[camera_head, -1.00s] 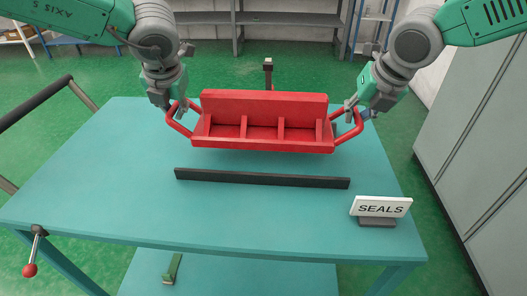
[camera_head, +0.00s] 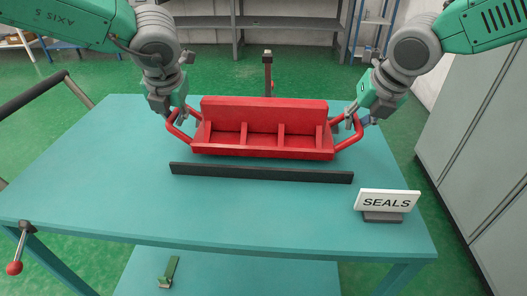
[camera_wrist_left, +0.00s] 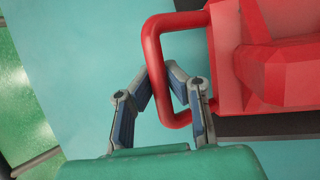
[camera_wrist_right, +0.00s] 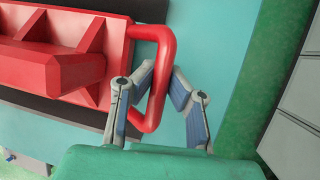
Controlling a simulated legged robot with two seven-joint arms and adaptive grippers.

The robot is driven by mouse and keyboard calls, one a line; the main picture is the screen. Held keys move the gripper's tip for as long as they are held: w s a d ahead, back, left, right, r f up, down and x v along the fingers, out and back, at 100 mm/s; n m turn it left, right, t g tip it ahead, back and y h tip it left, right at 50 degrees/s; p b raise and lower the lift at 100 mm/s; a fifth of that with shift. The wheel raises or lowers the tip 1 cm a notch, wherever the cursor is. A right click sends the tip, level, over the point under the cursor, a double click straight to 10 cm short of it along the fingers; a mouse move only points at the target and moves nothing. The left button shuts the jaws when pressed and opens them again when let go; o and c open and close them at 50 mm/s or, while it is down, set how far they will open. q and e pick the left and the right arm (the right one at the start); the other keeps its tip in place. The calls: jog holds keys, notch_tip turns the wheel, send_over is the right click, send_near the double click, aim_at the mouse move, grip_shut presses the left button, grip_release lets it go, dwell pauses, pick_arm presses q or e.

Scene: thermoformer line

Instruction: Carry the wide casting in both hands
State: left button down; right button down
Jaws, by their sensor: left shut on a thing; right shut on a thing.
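The wide red casting (camera_head: 263,152) has a tall back wall, several ribs and a loop handle at each end. It is level over the teal table (camera_head: 260,215), behind a dark bar; I cannot tell whether its underside touches the table. My left gripper (camera_head: 177,113) is shut on the left loop handle, which shows between its fingers in the left wrist view (camera_wrist_left: 172,92). My right gripper (camera_head: 353,119) is shut on the right loop handle, also seen in the right wrist view (camera_wrist_right: 160,92). The fingers partly hide both handles.
The dark bar (camera_head: 260,174) lies across the table just in front of the casting. A white SEALS sign (camera_head: 387,200) stands at the right. A dark post (camera_head: 267,72) rises behind the casting. Grey cabinets (camera_head: 480,130) line the right side. The table's front is clear.

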pick_arm(q)
jog(key=shift+f+b, duration=0.55)
jog(key=shift+b, duration=0.05)
pick_arm(e)
jog(key=shift+w+f, duration=0.1)
jog(key=shift+f, duration=0.45)
pick_arm(q)
jog(key=c, duration=2.1)
grip_release()
jog(key=shift+f, duration=0.25)
pick_arm(e)
jog(key=c, duration=2.1)
grip_release()
jog(key=shift+f, duration=0.25)
pick_arm(q)
jog(key=o, duration=0.4)
jog(key=shift+r, duration=0.1)
pick_arm(e)
jog(key=o, duration=0.5)
jog(key=shift+r, duration=0.15)
jog(key=shift+c, duration=0.2)
pick_arm(q)
jog(key=shift+s+r, duration=0.1)
pick_arm(e)
jog(key=shift+s, duration=0.2)
